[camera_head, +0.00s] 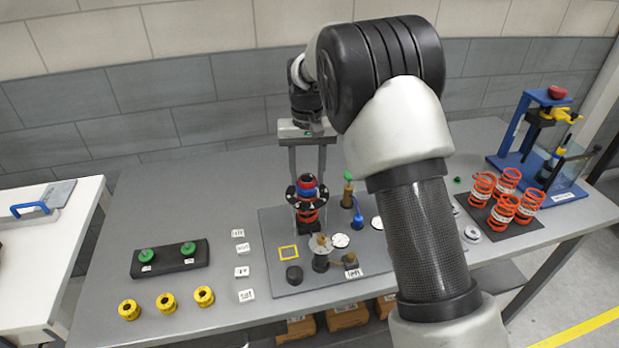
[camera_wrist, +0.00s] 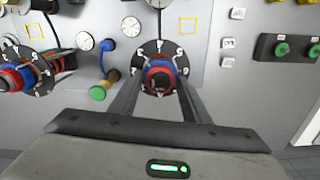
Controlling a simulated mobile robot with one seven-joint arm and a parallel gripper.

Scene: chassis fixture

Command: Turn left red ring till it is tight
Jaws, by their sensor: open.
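The left red ring (camera_head: 308,191) sits with a blue part on a black marked disc at the top of an orange spring assembly. It also shows in the wrist view (camera_wrist: 160,88), inside the black dial with white marks (camera_wrist: 142,57). My gripper (camera_head: 307,182) points down over this assembly. Its two fingers are apart, one on each side of the ring, and they also show in the wrist view (camera_wrist: 159,92). I cannot tell whether they touch the ring. A second red ring (camera_wrist: 12,80) on a similar dial is at the left of the wrist view; my arm hides it in the head view.
A brass post with a green top (camera_head: 347,190) and a blue hooked part (camera_head: 357,215) stand close to the right. Black knobs and a yellow square (camera_head: 288,253) are in front. Yellow rings (camera_head: 166,303) and a green-knobbed block (camera_head: 168,258) lie left. Orange springs (camera_head: 503,211) stand right.

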